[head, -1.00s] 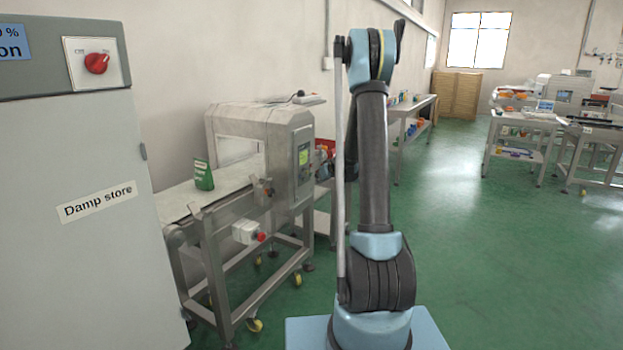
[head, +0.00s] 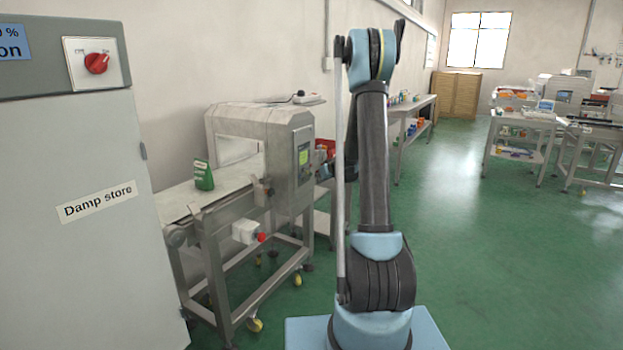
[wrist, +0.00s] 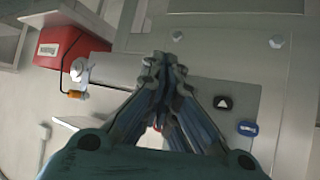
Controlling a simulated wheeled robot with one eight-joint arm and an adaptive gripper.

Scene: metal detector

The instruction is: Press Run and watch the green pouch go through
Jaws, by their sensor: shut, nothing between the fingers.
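The green pouch (head: 203,175) stands upright on the belt (head: 182,203) of the metal detector (head: 262,128), outside the tunnel mouth. The detector's side carries a control panel with a lit green screen (head: 303,154). In the wrist view my gripper (wrist: 165,68) is shut and empty, its fingertips over the grey panel face. A black button with a white triangle (wrist: 222,103) lies just right of the fingers, and a blue button (wrist: 248,129) is further right and lower. I cannot tell whether the fingertips touch the panel. In the head view my arm mostly hides the gripper.
A red box (wrist: 66,48) with a label is at the left of the wrist view, beside a metal bracket. The Damp store cabinet (head: 85,255) stands at the left. Green floor (head: 470,270) is clear at the right.

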